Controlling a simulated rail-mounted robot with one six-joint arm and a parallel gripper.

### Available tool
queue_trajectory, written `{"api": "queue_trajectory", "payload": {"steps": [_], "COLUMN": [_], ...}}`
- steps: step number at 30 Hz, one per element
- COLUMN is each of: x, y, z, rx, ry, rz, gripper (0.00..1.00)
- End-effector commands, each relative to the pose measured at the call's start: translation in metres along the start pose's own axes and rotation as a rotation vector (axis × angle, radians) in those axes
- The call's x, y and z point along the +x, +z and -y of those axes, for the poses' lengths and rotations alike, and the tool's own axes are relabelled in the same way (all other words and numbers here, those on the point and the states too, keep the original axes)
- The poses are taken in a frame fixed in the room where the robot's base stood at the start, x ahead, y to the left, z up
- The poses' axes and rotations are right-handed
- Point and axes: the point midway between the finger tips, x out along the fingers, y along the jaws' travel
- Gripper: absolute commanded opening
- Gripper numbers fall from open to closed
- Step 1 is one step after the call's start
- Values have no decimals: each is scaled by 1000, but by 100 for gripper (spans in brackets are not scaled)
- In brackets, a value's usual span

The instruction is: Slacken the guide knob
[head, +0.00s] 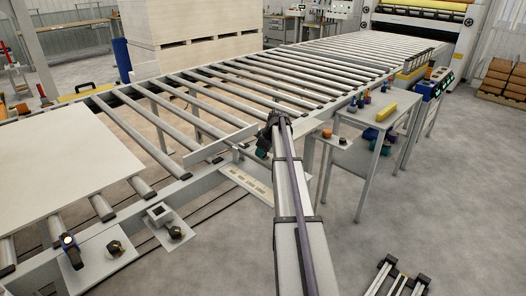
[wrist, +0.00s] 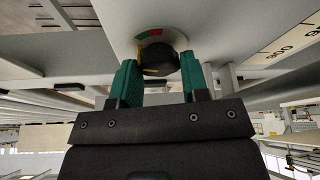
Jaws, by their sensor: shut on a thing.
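The guide knob (wrist: 160,61) is black with a yellow mark, set against a pale plate with a red and green dial arc (wrist: 148,37) behind it. In the wrist view my gripper (wrist: 161,80) has its green fingers on either side of the knob, shut on it. In the head view my gripper (head: 264,149) is at the side of the roller conveyor, at the end of my arm. The knob is hidden there behind my arm and gripper.
The roller conveyor (head: 205,88) runs to the back, with a pale board (head: 60,165) on its left part. A scale strip (wrist: 285,45) is right of the knob. A side table (head: 372,118) with small coloured items stands to the right. Open floor (head: 430,215) lies in front.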

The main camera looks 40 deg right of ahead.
Motion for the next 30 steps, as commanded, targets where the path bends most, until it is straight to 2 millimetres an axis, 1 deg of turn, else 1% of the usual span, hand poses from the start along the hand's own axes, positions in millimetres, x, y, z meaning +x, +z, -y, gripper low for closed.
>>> {"api": "queue_trajectory", "payload": {"steps": [14, 15, 21, 23, 30], "x": [0, 0, 0, 0, -1], "y": [0, 0, 0, 0, 0], "z": [0, 0, 0, 0, 0], "rx": [-22, -22, -22, -22, -21], "ry": [-9, -9, -9, -9, -9], "rz": [1, 1, 1, 1, 0], "gripper": [18, 43, 62, 67, 67]}}
